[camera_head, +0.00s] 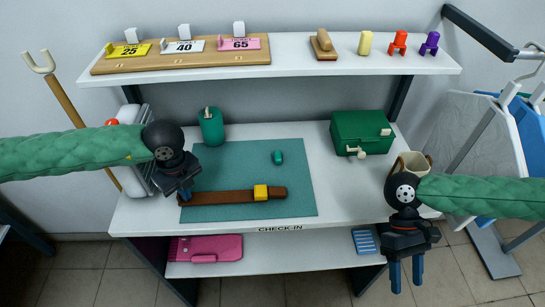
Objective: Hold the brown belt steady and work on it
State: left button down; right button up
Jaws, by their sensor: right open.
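The brown belt (225,197) lies flat and lengthwise across the teal mat (240,156) on the white table. Whether the fingers touch or grip the belt cannot be told. My right gripper (405,283) is open and empty, pointing down in front of the table's right front edge, well away from the belt.
A small green piece (278,157) lies on the mat. A green cylinder (211,126) stands behind it at left, a green box (361,132) and a beige mug (413,163) at right. An upper shelf (290,57) holds numbered tags. A lower shelf (300,262) holds a pink item (206,248).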

jog(key=w+a+r+n+t, duration=0.2)
jog(key=w+a, duration=0.2)
jog(key=w, duration=0.1)
jog(key=w+a+r+n+t, duration=0.2)
jog(key=w+a, duration=0.2)
jog(key=w, duration=0.2)
jog(key=w+a+r+n+t, duration=0.2)
jog(key=w+a+r, duration=0.1)
jog(key=w+a, duration=0.1)
jog(key=shift+w+a+r, duration=0.1)
jog(key=shift+w+a, duration=0.05)
jog(key=shift+w, duration=0.7)
jog(key=w+a+r+n+t, duration=0.5)
jog(key=w+a+r, duration=0.4)
jog(key=a+r, duration=0.25)
jog(key=n+g, duration=0.1)
jog(key=n, duration=0.2)
send_over(273, 190)
notch_tip(273, 190, down, 6)
notch_tip(273, 190, down, 11)
jog(key=shift+f, duration=0.1)
jog(key=c, duration=1.1)
